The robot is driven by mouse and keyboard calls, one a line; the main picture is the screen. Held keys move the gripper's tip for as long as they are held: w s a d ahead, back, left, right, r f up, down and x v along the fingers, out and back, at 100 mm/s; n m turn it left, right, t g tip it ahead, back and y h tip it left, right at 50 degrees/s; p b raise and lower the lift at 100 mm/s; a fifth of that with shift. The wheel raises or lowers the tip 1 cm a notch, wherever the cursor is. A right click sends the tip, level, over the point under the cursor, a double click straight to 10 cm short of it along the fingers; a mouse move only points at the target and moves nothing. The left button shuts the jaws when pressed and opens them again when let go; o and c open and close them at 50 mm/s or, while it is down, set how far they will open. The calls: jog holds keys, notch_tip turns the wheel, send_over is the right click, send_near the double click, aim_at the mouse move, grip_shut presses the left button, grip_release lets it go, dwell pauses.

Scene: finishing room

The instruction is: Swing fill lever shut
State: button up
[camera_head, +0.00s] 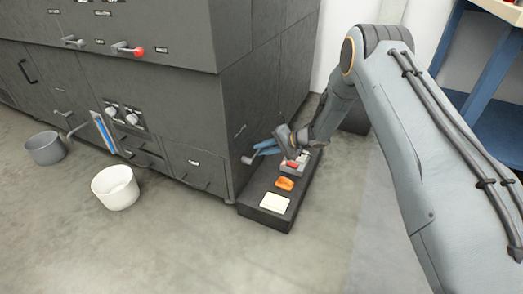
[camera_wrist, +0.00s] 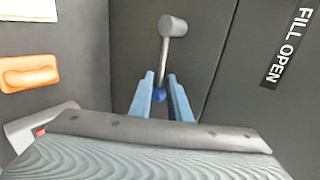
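The fill lever shows in the wrist view as a grey round hub (camera_wrist: 173,26) with a thin rod running down to a blue ball knob (camera_wrist: 158,95). My gripper (camera_wrist: 161,76) has its two blue fingers apart, one on each side of the knob. I cannot tell whether they press on it. In the head view my gripper (camera_head: 255,152) is low at the side of the dark machine, beside the grey lever hub (camera_head: 247,160). The knob is hidden there. A label reading FILL OPEN (camera_wrist: 287,45) is on the panel right of the lever in the wrist view.
A low dark plinth (camera_head: 250,213) beside the machine (camera_head: 170,105) carries an orange piece (camera_head: 285,184), a cream block (camera_head: 274,203) and a grey piece with red. Two buckets, white (camera_head: 115,188) and grey (camera_head: 44,148), stand on the floor. The front floor is clear.

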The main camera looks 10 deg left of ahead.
jog(key=shift+o, duration=0.8)
jog(key=shift+w+d+r, duration=0.1)
jog(key=shift+w+r, duration=0.05)
jog(key=shift+w, duration=0.05)
jog(key=shift+s, duration=0.1)
jog(key=shift+s, duration=0.1)
jog(key=p+v, duration=0.3)
jog(key=v, duration=0.4)
jog(key=shift+d+r, duration=0.15)
jog(key=shift+d, duration=0.1)
